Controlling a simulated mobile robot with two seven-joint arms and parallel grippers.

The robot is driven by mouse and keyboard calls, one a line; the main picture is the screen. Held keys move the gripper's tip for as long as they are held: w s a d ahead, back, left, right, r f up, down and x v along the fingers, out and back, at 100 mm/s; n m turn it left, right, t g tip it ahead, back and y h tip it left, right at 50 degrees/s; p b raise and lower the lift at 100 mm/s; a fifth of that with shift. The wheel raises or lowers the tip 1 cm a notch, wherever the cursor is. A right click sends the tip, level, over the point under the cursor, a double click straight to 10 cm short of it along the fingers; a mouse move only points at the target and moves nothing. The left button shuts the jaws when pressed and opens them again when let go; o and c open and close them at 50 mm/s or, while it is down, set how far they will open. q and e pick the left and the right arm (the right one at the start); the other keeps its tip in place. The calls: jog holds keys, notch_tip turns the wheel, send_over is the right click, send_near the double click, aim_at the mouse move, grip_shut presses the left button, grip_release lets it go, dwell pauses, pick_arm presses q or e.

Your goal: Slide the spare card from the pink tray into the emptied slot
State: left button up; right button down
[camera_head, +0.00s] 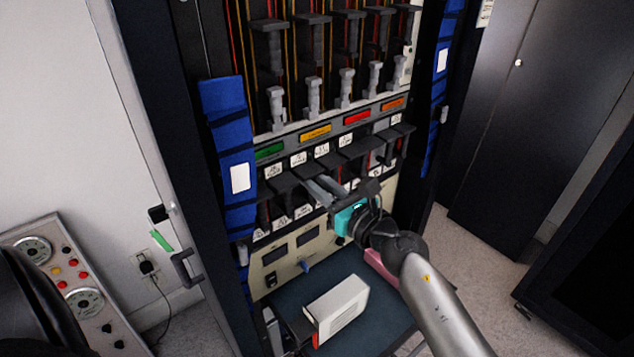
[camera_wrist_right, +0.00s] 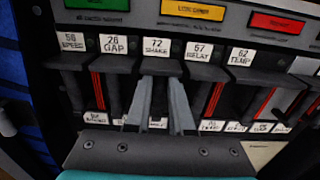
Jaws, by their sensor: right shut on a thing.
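My right gripper (camera_head: 312,184) reaches into the middle row of the rack. In the right wrist view its two grey fingers (camera_wrist_right: 162,100) are in the bay under the label "72 SHAKE" (camera_wrist_right: 157,48). They are shut on a dark card (camera_wrist_right: 159,94), seen only as a narrow strip between them. How deep the card sits is hidden. The pink tray (camera_head: 381,269) shows as a small piece behind my right forearm; its inside is hidden. A white box-shaped unit with a red end (camera_head: 338,304) lies on the dark blue shelf (camera_head: 291,296). My left gripper is out of view.
Dark neighbouring modules (camera_wrist_right: 210,88) stand close on both sides of the fingers. Above are coloured labels and a row of grey handles (camera_head: 313,95). Blue padded straps (camera_head: 229,120) line the rack's sides. A dial panel (camera_head: 70,275) stands at left.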

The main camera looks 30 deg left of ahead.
jog(key=shift+r, duration=0.2)
jog(key=c, duration=0.7)
grip_release()
jog(key=shift+a+f, duration=0.1)
jog(key=shift+a, duration=0.05)
jog(key=shift+f+b, duration=0.65)
jog(key=shift+p+v, duration=1.15)
jog(key=shift+v, duration=1.45)
